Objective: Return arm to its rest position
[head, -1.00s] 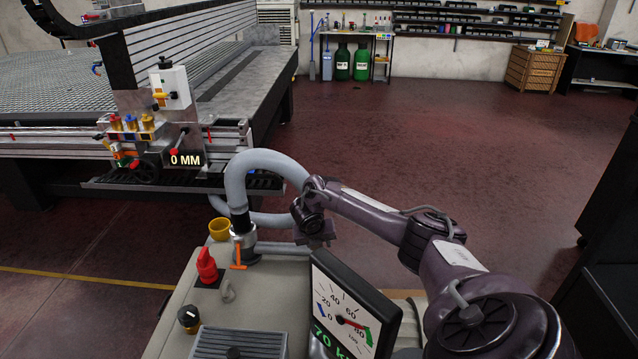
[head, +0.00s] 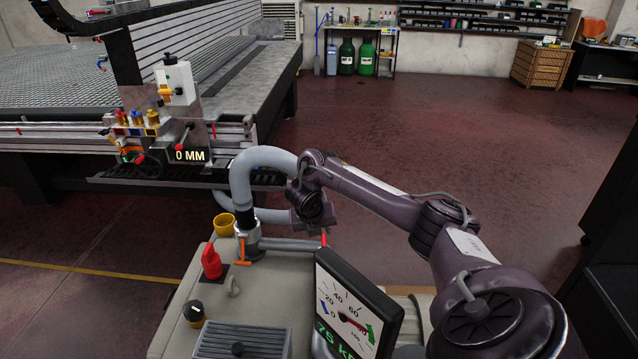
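My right arm comes in from the lower right and reaches over the beige pump unit (head: 190,262). Its wrist and gripper (head: 311,213) hang above the unit's far right edge, just right of the grey hose (head: 240,180). The fingers point away and are too hidden to tell whether they are open or shut. A small red piece (head: 323,238) stands just below the gripper, apparently apart from it. My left gripper is not in view.
The unit carries an orange-handled valve (head: 243,255), a red knob (head: 211,262), a black knob (head: 193,312), a yellow cup (head: 225,224) and a tilted gauge (head: 352,310). The grid table (head: 60,90) is at the back left. Open floor (head: 440,130) lies beyond the arm.

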